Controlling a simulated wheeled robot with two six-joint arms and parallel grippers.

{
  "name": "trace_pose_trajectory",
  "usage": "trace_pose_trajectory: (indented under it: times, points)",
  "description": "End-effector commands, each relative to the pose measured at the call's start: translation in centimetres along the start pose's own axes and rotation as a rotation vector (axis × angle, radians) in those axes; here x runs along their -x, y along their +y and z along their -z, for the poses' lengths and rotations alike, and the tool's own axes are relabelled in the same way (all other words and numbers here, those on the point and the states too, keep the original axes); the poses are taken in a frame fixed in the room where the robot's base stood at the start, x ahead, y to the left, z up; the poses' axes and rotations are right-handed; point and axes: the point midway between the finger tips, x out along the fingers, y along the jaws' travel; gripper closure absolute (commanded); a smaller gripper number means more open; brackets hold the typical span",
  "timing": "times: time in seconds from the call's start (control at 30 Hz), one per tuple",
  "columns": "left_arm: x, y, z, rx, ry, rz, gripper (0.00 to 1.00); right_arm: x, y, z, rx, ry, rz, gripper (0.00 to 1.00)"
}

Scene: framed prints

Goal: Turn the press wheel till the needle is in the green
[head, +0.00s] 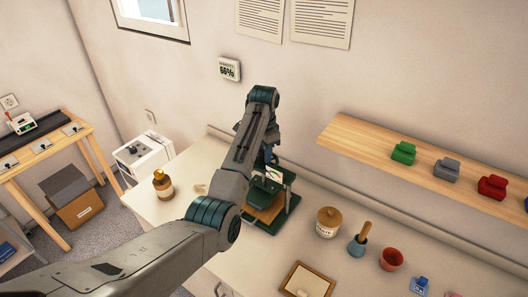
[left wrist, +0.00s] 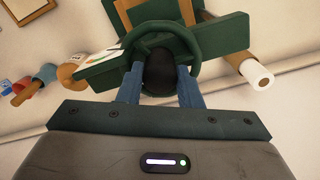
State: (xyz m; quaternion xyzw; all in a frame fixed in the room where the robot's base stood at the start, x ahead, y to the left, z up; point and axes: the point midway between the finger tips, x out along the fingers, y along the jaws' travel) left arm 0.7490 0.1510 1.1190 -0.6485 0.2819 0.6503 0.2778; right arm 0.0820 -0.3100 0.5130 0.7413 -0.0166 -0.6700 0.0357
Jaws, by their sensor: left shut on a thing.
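The green press (head: 290,200) stands on the long table with a wooden board low in its frame. Its dark green wheel (left wrist: 157,27) with a black hub (left wrist: 160,72) fills the middle of the left wrist view. My left gripper (left wrist: 160,88) is shut on the wheel from above, its blue fingers on either side of the near rim. The gauge (head: 274,173) on the press has a white face with coloured marks. It also shows at a slant in the left wrist view (left wrist: 97,62), and I cannot read the needle in either. My right gripper is out of view.
A wooden shelf (head: 375,150) with coloured items hangs behind.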

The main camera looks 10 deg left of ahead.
Motion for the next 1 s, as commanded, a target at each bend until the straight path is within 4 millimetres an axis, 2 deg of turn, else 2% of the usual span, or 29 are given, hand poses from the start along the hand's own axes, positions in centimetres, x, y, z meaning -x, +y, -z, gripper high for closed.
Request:
trace_pose_trajectory:
  times: [1.0]
  points:
    - [0.08, 0.11, 0.05, -0.966, -0.005, 0.002, 0.91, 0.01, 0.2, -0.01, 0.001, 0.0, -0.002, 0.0]
